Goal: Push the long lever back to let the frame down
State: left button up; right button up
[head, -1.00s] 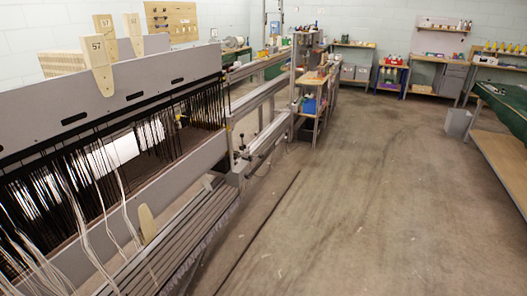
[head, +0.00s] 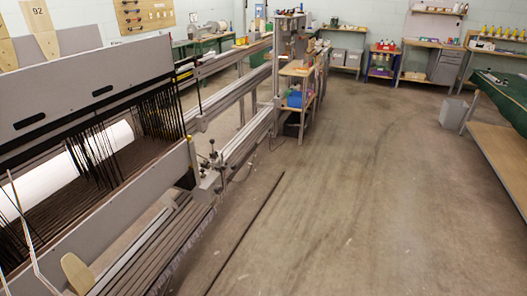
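The grey loom frame (head: 60,95) fills the left of the head view, with black heddles (head: 160,108) hanging below its upper panel. A small upright lever with a dark knob (head: 213,152) stands on the bracket at the frame's right end. I cannot tell whether it is the long lever. A dark upright part (head: 189,165) sits just left of it, against the end of the lower grey beam. Neither of my grippers is in view.
Slatted treadle-like bars (head: 160,255) run along the loom's front. A long dark strip (head: 245,232) lies on the floor beside them. The floor (head: 350,200) to the right is open. A wooden-topped bench (head: 500,165) and a grey bin (head: 453,113) stand at the right.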

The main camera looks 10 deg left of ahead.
aim_at(233, 167)
jog(key=i+l+z, duration=0.1)
jog(key=i, duration=1.35)
